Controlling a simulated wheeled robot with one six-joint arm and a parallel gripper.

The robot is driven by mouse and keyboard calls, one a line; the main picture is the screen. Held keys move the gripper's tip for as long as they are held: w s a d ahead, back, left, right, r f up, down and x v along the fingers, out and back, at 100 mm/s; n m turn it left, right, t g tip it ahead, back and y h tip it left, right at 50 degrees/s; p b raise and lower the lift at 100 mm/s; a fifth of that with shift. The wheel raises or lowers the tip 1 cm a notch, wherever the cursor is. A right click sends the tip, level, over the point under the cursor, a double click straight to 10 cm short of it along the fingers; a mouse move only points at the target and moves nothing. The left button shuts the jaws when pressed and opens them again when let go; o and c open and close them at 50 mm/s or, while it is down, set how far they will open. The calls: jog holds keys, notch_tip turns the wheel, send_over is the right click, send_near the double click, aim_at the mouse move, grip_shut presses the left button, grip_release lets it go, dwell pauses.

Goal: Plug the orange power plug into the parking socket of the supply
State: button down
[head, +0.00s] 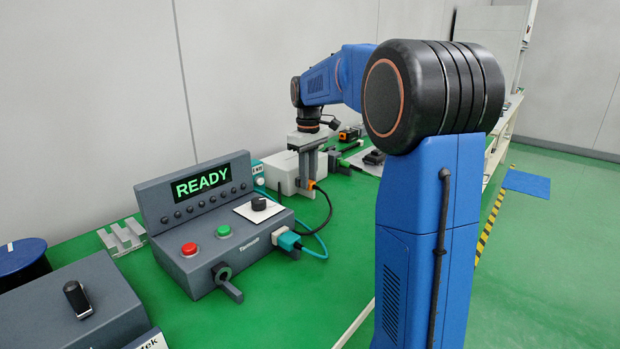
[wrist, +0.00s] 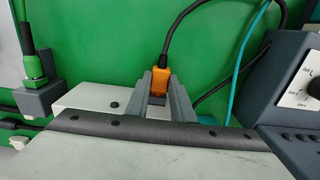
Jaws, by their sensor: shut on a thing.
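The orange power plug (wrist: 158,80) is between the two grey fingers of my gripper (wrist: 161,88) in the wrist view, with a black cable leading up from it. In the head view my gripper (head: 308,178) is pointed down, and the plug (head: 312,185) shows as a small orange spot at its fingertips. My gripper is shut on the plug. A pale box (head: 283,172) stands just behind and left of the gripper. I cannot tell whether it is the supply. No parking socket is clearly seen, and the plug's front end is hidden.
A grey console (head: 205,222) reading READY stands left of my gripper, with a teal plug (head: 287,240) and cable on its side. A green connector (wrist: 36,66) sits at a grey block (wrist: 40,98). A black-and-orange device (head: 348,134) lies further back. Black and teal cables loop nearby.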

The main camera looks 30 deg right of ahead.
jog(key=shift+w, duration=0.25)
jog(key=c, duration=1.5)
grip_release()
jog(key=shift+a, duration=0.1)
jog(key=shift+o, duration=0.2)
jog(key=shift+r, duration=0.1)
notch_tip(320, 180, up, 17)
jog(key=shift+r, duration=0.1)
